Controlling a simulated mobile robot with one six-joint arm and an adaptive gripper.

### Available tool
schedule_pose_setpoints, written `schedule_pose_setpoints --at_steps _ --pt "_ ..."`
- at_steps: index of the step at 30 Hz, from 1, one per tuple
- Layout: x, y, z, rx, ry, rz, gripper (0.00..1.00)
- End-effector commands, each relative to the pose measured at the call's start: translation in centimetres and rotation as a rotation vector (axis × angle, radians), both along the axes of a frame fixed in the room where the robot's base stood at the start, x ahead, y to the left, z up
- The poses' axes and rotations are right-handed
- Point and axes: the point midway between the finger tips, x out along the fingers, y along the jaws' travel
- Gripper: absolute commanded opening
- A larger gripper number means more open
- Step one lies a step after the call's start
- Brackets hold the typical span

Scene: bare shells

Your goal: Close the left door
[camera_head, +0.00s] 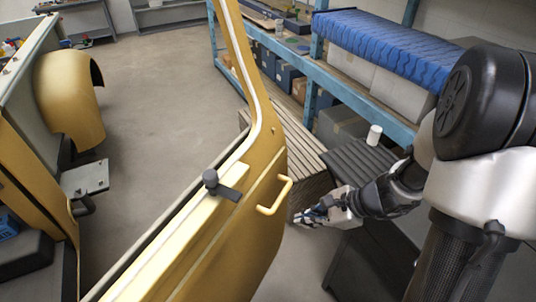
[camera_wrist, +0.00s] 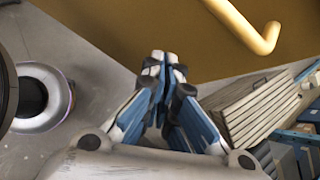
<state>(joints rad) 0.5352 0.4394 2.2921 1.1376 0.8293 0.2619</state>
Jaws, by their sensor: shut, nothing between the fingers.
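The yellow door (camera_head: 225,240) stands swung open in the middle of the head view, with a window frame above and a yellow pull handle (camera_head: 275,196) on the face towards my arm. A dark knob (camera_head: 211,180) sits on its top ledge. My gripper (camera_head: 304,217) is shut and empty, to the right of the door and a little below the handle. In the wrist view my closed fingers (camera_wrist: 165,62) point at the door panel (camera_wrist: 140,25), with the handle (camera_wrist: 262,38) ahead to the right. I cannot tell whether the fingertips touch the panel.
The yellow vehicle body (camera_head: 35,170) with a fender (camera_head: 72,95) and a step (camera_head: 85,178) is at the left. Blue shelving (camera_head: 365,105) with boxes and stacked slats (camera_head: 290,135) stand behind the door. Open concrete floor (camera_head: 150,100) lies between body and door.

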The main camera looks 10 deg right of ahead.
Motion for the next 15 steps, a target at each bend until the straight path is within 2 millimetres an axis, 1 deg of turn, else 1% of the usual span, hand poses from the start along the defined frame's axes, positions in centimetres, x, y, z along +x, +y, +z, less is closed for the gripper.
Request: schedule_pose_setpoints --at_steps 1,3,7,11,15 --pt "0.3 -1.1 -0.7 0.047 0.047 -0.093 0.00" --pt "0.8 -2.3 -2.0 0.092 0.088 -0.200 0.00" --pt "1.1 -3.7 -3.7 0.143 0.137 -0.322 0.00" --pt "1.5 -3.9 -4.7 0.161 0.152 -0.363 0.00" --pt "2.2 -2.8 -6.2 0.161 0.155 -0.362 0.00"
